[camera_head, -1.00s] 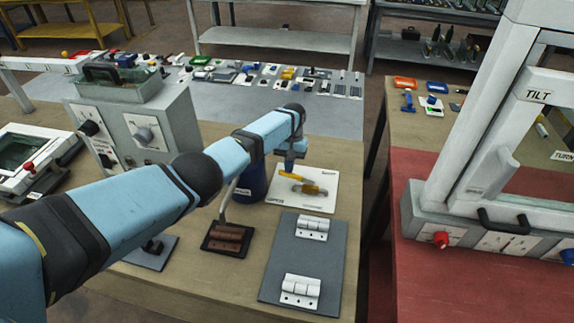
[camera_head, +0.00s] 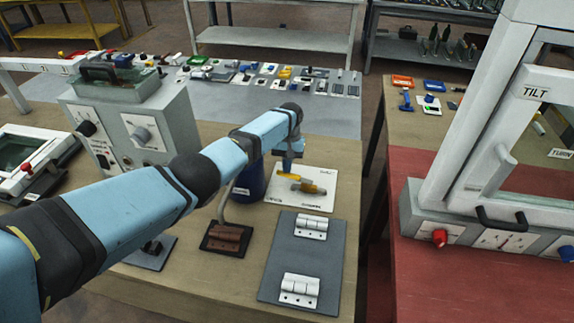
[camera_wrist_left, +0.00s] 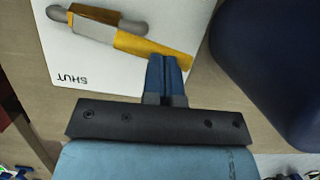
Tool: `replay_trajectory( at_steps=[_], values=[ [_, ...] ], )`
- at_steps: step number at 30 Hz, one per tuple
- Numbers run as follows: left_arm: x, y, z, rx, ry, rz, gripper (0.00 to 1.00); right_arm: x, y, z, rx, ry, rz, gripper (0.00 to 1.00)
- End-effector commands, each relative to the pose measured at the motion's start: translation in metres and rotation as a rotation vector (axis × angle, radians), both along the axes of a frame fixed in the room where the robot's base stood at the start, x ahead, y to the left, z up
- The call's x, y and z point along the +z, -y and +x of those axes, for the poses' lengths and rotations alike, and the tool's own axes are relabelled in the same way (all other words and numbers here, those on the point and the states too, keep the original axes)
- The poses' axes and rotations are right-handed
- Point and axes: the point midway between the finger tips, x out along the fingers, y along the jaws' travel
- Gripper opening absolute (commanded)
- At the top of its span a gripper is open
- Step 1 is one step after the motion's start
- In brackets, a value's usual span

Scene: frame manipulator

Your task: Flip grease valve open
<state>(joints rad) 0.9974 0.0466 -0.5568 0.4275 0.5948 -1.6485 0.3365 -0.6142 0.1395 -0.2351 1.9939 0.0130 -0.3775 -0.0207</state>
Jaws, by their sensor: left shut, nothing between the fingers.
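The grease valve sits on a white plate (camera_head: 322,204) on the wooden table. In the left wrist view the yellow lever (camera_wrist_left: 168,50) slants down to the right, and the word SHUT is printed on the plate (camera_wrist_left: 70,97). My left gripper (camera_head: 289,166) is over the plate's upper left part. In the left wrist view its blue fingers (camera_wrist_left: 164,62) are together and empty, with their tips at the lever's lower edge. I cannot tell whether they touch it. My right gripper is not in view.
A dark blue container (camera_head: 249,183) stands close left of the plate, behind my arm. A grey control box (camera_head: 165,118) stands left. A white frame (camera_head: 470,140) stands on the red table.

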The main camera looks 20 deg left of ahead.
Motion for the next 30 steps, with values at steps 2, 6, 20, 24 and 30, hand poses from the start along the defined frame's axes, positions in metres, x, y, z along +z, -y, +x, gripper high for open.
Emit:
replay_trajectory(
  at_steps=[2, 6, 20, 24, 30],
  values=[
    [-0.001, 0.0, -0.001, 0.001, -0.002, 0.001, 0.0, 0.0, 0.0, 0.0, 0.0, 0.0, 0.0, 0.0],
    [-0.001, 0.0, -0.001, 0.001, -0.001, 0.0, 0.0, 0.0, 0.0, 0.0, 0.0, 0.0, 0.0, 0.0],
    [0.006, 0.0, 0.002, 0.0, 0.0, 0.0, 0.0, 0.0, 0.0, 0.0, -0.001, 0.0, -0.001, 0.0],
    [0.028, -0.001, 0.009, 0.001, 0.003, -0.001, 0.0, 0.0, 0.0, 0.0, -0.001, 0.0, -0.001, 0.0],
    [0.072, -0.004, 0.023, 0.002, 0.005, -0.001, 0.0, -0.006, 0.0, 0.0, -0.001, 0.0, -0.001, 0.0]
  ],
)
